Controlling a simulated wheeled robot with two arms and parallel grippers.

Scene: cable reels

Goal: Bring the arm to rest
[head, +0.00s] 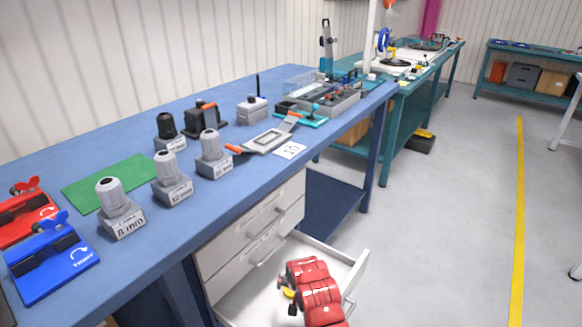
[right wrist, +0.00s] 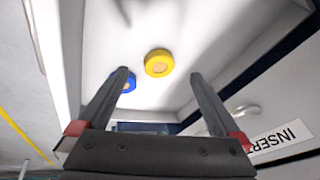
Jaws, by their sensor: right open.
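My right gripper (head: 291,298) is in the head view at the bottom, over the open white drawer (head: 352,270) of the bench. In the right wrist view its two dark fingers (right wrist: 160,76) stand wide apart with nothing between them. My red wrist hides part of the drawer in the head view. My left gripper is not in view.
The blue bench (head: 240,100) carries grey labelled blocks (head: 122,214), a green mat (head: 110,182), red and blue fixtures (head: 50,262) and a silver plate tool (head: 268,138). Closed drawers (head: 250,232) sit above the open one. The floor (head: 440,220) to the right is clear.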

